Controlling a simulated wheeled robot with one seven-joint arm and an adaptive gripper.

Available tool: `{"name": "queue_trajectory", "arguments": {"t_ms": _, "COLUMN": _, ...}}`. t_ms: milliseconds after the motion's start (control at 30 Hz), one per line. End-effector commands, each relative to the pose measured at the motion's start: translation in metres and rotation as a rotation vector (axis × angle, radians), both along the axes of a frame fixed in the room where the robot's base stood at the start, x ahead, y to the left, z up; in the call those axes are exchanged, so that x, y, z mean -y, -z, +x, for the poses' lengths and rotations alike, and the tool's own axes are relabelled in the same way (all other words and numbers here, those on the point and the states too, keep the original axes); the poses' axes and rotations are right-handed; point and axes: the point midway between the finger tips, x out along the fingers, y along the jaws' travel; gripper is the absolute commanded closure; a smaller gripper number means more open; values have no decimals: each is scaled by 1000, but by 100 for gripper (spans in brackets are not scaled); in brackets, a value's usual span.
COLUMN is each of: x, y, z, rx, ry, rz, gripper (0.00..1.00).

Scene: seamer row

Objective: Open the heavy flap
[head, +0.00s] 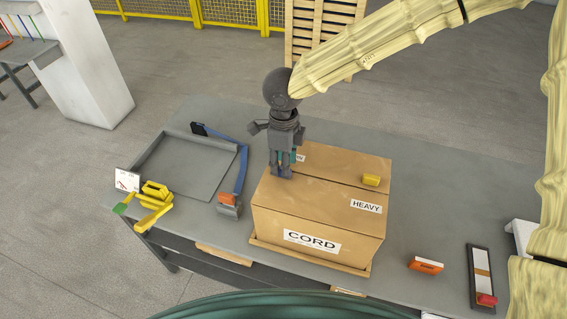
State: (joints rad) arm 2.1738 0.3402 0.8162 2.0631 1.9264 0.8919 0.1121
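A brown cardboard box (310,214) stands on the grey table with a CORD label on its front. Its top is closed, with flaps lying flat and a seam between them. The heavy flap (325,194) is the near one, marked by a HEAVY label at its right end. Another label on the far flap (335,161) is partly hidden by my gripper. My gripper (283,174) points down over the left end of the box top, at or just above it. Its fingers look close together, but I cannot tell whether they are open, shut or touching the cardboard.
A small yellow block (371,180) sits on the box top at right. Left are a grey tray (185,165), a blue-handled tool (241,175) and a yellow tool (153,205). Right are an orange item (426,264) and a dark holder (481,275). Bare table lies behind the box.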

Motion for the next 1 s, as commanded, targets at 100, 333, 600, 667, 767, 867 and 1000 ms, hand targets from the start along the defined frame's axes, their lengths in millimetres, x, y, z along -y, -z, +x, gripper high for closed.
{"name": "queue_trajectory", "arguments": {"t_ms": 100, "x": 0, "y": 11, "z": 0, "rx": 0, "ry": 0, "rz": 0, "gripper": 62}}
{"name": "queue_trajectory", "arguments": {"t_ms": 333, "x": 0, "y": 21, "z": 0, "rx": 2, "ry": 0, "rz": 0, "gripper": 62}}
{"name": "queue_trajectory", "arguments": {"t_ms": 600, "x": 1, "y": 22, "z": 0, "rx": 1, "ry": 1, "rz": 1, "gripper": 68}}
{"name": "queue_trajectory", "arguments": {"t_ms": 667, "x": 1, "y": 22, "z": 0, "rx": 1, "ry": 1, "rz": 1, "gripper": 79}}
{"name": "queue_trajectory", "arguments": {"t_ms": 767, "x": 1, "y": 22, "z": 0, "rx": 1, "ry": 1, "rz": 1, "gripper": 97}}
{"name": "queue_trajectory", "arguments": {"t_ms": 867, "x": 1, "y": 22, "z": 0, "rx": 1, "ry": 1, "rz": 1, "gripper": 100}}
{"name": "queue_trajectory", "arguments": {"t_ms": 1000, "x": 1, "y": 22, "z": 0, "rx": 2, "ry": 1, "rz": 0, "gripper": 100}}
